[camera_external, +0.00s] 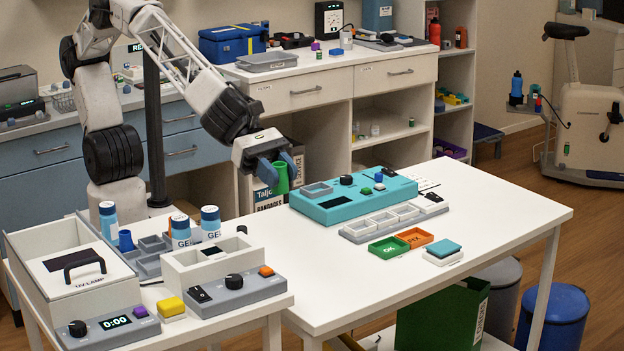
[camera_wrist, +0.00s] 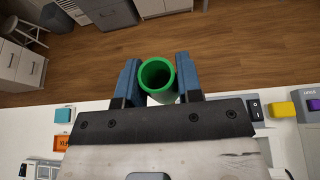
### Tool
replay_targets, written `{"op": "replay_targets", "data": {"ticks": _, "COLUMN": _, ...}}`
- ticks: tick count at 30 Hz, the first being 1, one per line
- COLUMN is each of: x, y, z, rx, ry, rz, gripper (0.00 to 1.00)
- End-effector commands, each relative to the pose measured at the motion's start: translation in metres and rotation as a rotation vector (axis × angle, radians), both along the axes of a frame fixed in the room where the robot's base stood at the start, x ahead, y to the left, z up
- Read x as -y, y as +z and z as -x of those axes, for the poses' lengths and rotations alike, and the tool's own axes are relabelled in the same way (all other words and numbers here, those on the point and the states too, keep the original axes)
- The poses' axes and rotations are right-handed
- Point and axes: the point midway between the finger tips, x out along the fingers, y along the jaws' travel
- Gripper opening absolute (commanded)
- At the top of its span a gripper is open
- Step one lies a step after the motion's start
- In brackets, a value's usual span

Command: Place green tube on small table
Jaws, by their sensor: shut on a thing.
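My gripper (camera_external: 277,171) is shut on a green tube (camera_external: 281,180), held in the air left of the teal device. In the wrist view the green tube (camera_wrist: 157,76) shows its open end between the blue fingers of my gripper (camera_wrist: 157,80), with wooden floor behind it. The smaller white table (camera_external: 225,322) stands at the front left, with devices and containers on it. The tube is apart from this table, up and to the right of it in the external view.
The smaller table carries a UV lamp box (camera_external: 75,278), GEL bottles (camera_external: 210,222), a blue tube (camera_external: 125,240), a grey control box (camera_external: 238,292) and a yellow block (camera_external: 171,307). A larger white table (camera_external: 440,295) holds the teal device (camera_external: 350,203) and trays; its front is clear.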

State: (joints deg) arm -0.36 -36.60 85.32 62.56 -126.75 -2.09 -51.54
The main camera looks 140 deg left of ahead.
Motion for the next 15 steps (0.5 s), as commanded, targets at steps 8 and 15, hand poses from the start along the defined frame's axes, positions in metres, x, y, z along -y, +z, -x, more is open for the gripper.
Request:
{"op": "replay_targets", "data": {"ticks": 8, "x": -0.014, "y": -0.004, "z": 0.009, "rx": 0.001, "ry": 0.052, "rz": -0.001, "gripper": 0.11}}
{"op": "replay_targets", "data": {"ticks": 15, "x": -0.032, "y": -0.01, "z": 0.021, "rx": 0.001, "ry": 0.122, "rz": 0.0, "gripper": 0.11}}
